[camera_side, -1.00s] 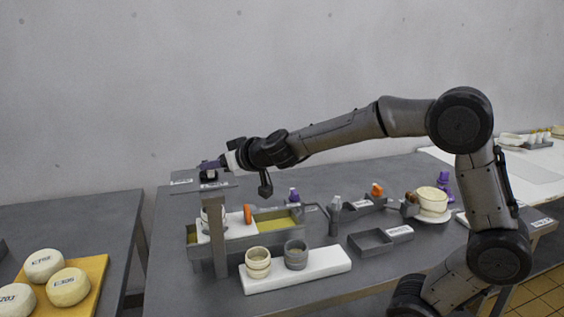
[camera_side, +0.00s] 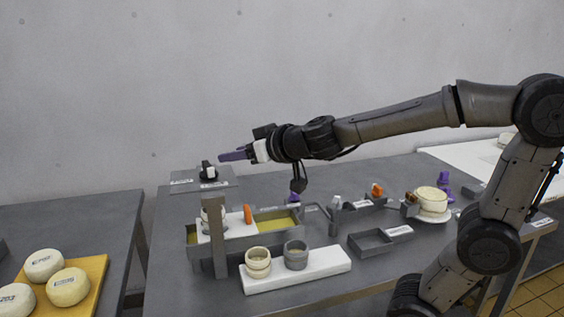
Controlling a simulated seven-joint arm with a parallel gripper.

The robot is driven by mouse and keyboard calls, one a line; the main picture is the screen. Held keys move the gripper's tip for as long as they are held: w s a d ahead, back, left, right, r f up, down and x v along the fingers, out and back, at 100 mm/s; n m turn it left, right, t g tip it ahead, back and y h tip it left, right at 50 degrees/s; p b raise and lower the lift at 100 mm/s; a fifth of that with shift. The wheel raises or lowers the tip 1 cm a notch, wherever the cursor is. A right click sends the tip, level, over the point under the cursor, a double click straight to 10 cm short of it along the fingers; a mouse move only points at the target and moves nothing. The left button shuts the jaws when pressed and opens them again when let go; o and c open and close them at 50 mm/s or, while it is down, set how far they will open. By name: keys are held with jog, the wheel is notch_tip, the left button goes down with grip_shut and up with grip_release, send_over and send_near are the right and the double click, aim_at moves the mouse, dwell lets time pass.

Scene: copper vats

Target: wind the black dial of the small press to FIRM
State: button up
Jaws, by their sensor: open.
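The small press (camera_side: 217,238) stands as a grey post at the left of the table, with a flat plate (camera_side: 222,188) on top. The black dial (camera_side: 208,172) sits on this plate and has a light mark on it. Small labels lie on the plate on either side of the dial, too small to read. My gripper (camera_side: 222,157) is open and empty. Its purple fingers point left, above and a little right of the dial, and appear apart from it. A white cup-like mould (camera_side: 212,215) stands under the plate, partly hidden by the post.
A grey trough (camera_side: 275,222) with yellowish liquid and an orange-handled tool (camera_side: 247,214) is beside the press. Two cups (camera_side: 258,263) stand on a white board (camera_side: 318,271) in front. A grey tray (camera_side: 371,242) and a plate with a cheese (camera_side: 432,203) are further right. Air above the table is clear.

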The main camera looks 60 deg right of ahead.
jog(key=s+a+r+n+y, duration=0.3)
jog(key=a+r+n+y, duration=0.5)
jog(key=a+n, duration=0.4)
jog(key=s+d+f+n+g+h, duration=0.2)
jog(key=s+n+g, duration=0.1)
jog(key=s, duration=0.2)
jog(key=s+d+f+n+g+h, duration=0.2)
jog(key=s+d+n+g, duration=0.1)
jog(key=s, duration=0.3)
jog(key=shift+f+n+g, duration=0.3)
jog(key=shift+n+g, duration=0.3)
jog(key=shift+n, duration=0.1)
jog(key=shift+c, duration=0.2)
